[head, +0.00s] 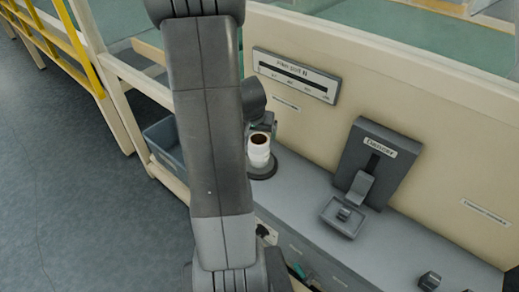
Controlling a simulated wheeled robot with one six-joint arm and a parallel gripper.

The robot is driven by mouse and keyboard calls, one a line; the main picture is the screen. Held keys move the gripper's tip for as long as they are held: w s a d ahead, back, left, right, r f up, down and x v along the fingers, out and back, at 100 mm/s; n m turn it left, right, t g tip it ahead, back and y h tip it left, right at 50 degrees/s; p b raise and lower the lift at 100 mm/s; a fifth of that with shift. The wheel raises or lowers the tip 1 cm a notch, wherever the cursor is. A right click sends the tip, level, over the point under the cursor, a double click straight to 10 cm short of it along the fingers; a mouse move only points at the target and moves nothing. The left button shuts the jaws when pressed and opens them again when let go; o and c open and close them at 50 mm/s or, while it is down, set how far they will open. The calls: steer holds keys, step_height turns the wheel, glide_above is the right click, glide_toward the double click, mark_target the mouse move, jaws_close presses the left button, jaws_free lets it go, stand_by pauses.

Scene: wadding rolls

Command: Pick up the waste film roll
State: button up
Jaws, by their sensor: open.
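A small white roll (259,152) with a dark brown core stands upright on a dark round base (262,171) on the grey counter, just right of my arm. It is the only roll in view; I cannot tell from its look whether it is the waste film roll. My gripper (265,124) shows only in part, as a small dark shape close behind and above the roll. It is open. My arm hides the rest of it, and I cannot tell whether it touches the roll.
A dark grey dispenser (377,165) with a small tray stands on the counter (305,208) to the right. A small dark block (430,281) lies near the lower right. A blue-grey bin (168,143) sits left of my arm. A labelled panel (296,75) is on the beige wall.

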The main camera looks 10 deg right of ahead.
mark_target(259, 142)
steer(key=shift+s+b+x, duration=0.1)
steer(key=shift+b+x, duration=0.2)
steer(key=shift+x, duration=1.45)
steer(key=shift+s+b+x, duration=0.15)
steer(key=shift+b+x, duration=0.1)
steer(key=shift+x, duration=1.5)
steer(key=shift+d, duration=0.1)
steer(key=shift+c, duration=0.5)
steer(key=c, duration=1.1)
